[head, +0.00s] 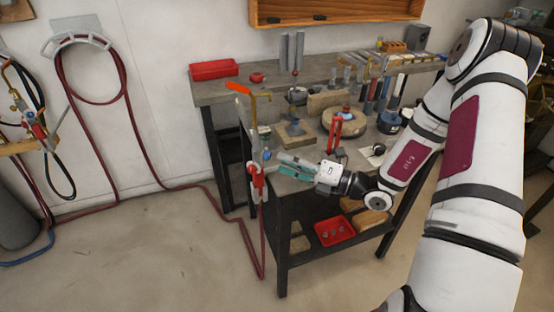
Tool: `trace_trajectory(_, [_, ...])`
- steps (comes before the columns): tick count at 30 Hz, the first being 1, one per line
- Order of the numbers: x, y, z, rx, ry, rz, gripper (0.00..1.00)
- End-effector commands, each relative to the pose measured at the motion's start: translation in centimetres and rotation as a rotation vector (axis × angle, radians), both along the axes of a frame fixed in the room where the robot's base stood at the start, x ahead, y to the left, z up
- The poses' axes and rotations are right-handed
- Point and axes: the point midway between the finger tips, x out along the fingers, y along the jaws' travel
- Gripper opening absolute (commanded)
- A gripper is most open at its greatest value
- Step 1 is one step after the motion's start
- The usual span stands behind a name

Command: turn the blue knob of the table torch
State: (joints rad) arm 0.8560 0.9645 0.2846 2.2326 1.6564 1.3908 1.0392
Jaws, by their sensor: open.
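The dark-legged table (310,195) holds blocks, a round wooden piece (345,122) and a red upright tool (334,135) near my gripper. A red tray (332,231) sits on the lower shelf. Another torch (36,128) and hoses hang left.

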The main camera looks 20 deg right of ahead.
Motion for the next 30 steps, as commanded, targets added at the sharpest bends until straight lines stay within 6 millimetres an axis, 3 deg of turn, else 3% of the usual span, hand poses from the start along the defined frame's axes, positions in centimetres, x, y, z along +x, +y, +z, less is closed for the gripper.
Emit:
trace_trajectory(6, [-3.1, -3.4, -0.2, 0.000, 0.001, -0.005, 0.42])
trace_trajectory(12, [-5.0, -5.3, -0.4, 0.000, 0.000, -0.002, 0.42])
trace_trajectory(30, [-5.6, -5.8, -0.4, 0.001, 0.001, 0.000, 0.42])
